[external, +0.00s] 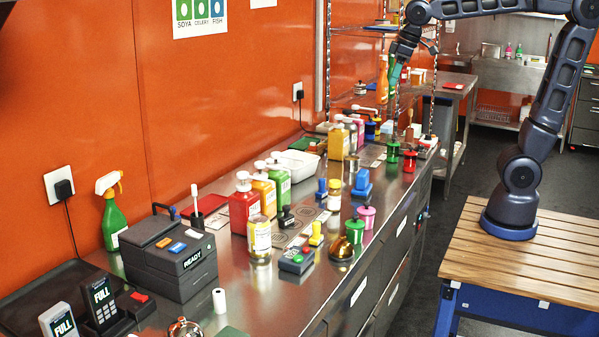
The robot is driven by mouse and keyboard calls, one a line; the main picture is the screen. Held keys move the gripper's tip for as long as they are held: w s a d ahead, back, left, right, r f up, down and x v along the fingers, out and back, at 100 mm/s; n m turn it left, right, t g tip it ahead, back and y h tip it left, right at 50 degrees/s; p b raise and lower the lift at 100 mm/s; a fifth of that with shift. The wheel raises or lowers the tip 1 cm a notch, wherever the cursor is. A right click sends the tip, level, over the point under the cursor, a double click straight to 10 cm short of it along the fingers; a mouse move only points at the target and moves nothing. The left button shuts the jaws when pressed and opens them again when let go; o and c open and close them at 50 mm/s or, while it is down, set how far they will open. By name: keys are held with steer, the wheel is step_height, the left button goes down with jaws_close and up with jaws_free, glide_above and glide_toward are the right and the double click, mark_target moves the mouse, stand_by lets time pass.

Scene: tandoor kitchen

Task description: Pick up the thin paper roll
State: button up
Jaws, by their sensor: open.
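A small white roll (219,301), which looks like the thin paper roll, stands upright on the steel counter (330,285) near the front, just right of the dark grey box. My gripper (394,86) is high at the back of the counter, pointing down, far from the roll. It is open, with the fingers small and hard to make out against the shelves behind. I see nothing held in it.
A dark grey box labelled READY (182,262) stands behind the roll. Card terminals (100,303) are at front left. A glass jar (260,240), sauce bottles (244,203) and a brass bell (341,248) crowd the middle. A green spray bottle (112,217) is by the wall.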

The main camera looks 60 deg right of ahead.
steer(key=w+a+r+n, duration=0.1)
steer(key=w+a+n, duration=0.1)
steer(key=w+a, duration=0.7)
steer(key=w+a+f+n+g, duration=0.1)
steer(key=w+a, duration=0.4)
steer(key=a, duration=0.3)
steer(key=w+a+f+n+g, duration=0.1)
steer(key=w+a+f, duration=0.1)
steer(key=w+a, duration=0.5)
steer(key=n+g, duration=0.2)
steer(key=n, duration=0.3)
glide_above(218, 292)
steer(key=shift+h, duration=0.3)
steer(key=f, duration=2.8)
steer(key=shift+s+f, duration=0.4)
steer(key=shift+f, duration=0.35)
step_height(218, 292, down, 5)
steer(key=shift+r, duration=0.1)
steer(key=shift+w+d+f, duration=0.1)
steer(key=shift+w+f, duration=0.15)
steer(key=shift+f, duration=1.1)
steer(key=shift+w+f, duration=0.2)
steer(key=shift+f, duration=1.1)
